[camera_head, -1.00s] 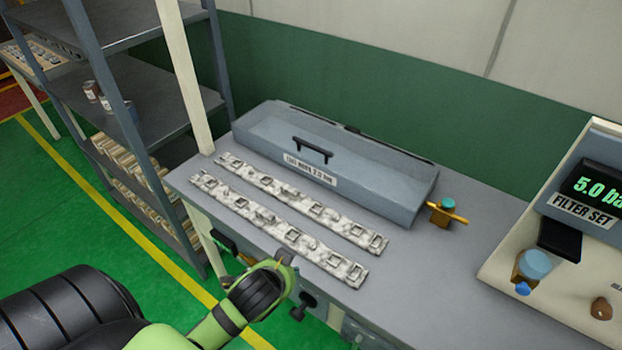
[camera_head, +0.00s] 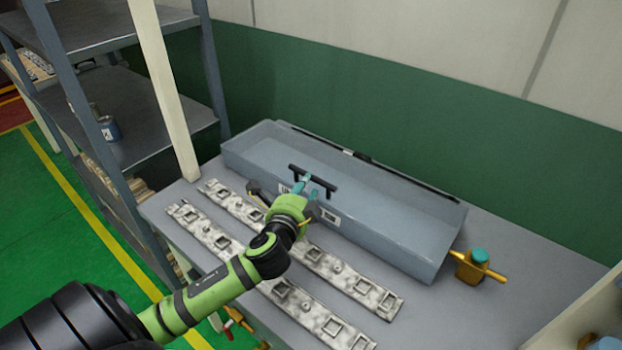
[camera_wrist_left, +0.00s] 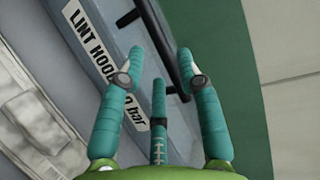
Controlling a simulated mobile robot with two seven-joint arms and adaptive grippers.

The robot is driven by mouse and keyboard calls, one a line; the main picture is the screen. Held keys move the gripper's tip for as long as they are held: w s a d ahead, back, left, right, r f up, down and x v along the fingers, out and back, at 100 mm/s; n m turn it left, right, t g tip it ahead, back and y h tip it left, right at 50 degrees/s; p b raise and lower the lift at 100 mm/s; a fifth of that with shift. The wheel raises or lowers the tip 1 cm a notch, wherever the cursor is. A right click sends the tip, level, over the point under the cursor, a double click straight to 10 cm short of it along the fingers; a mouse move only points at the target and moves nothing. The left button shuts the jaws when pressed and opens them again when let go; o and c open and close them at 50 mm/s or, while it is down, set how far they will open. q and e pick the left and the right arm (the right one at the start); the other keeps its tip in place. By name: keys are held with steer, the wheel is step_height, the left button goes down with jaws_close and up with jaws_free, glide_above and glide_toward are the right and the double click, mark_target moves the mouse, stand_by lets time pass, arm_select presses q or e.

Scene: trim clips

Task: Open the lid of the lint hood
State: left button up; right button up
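The lint hood (camera_head: 400,215) is a long blue-grey box at the back of the bench, with its lid down. Its black bar handle (camera_head: 322,183) is on the front side, above a white label (camera_wrist_left: 92,50). My left gripper (camera_head: 314,190) is at the handle, with teal fingers in front of it. In the left wrist view the gripper (camera_wrist_left: 161,52) has its fingers spread, and the dark handle (camera_wrist_left: 173,70) runs between the fingertips. I cannot tell whether any finger touches it. The gripper hides part of the label. My right gripper is out of view.
Two pale trim strips (camera_head: 343,275) lie on the bench in front of the hood, partly under my left arm. A brass valve with a teal cap (camera_head: 479,266) stands right of the hood. A metal shelf (camera_head: 150,125) and a cream post (camera_head: 163,90) stand at left.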

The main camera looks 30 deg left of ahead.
arm_select(q)
steer(key=x, duration=0.5)
steer(key=shift+w+a+f+p, duration=0.1)
steer(key=shift+w+p, duration=0.15)
steer(key=shift+p, duration=0.15)
steer(key=shift+c, duration=0.8)
jaws_close()
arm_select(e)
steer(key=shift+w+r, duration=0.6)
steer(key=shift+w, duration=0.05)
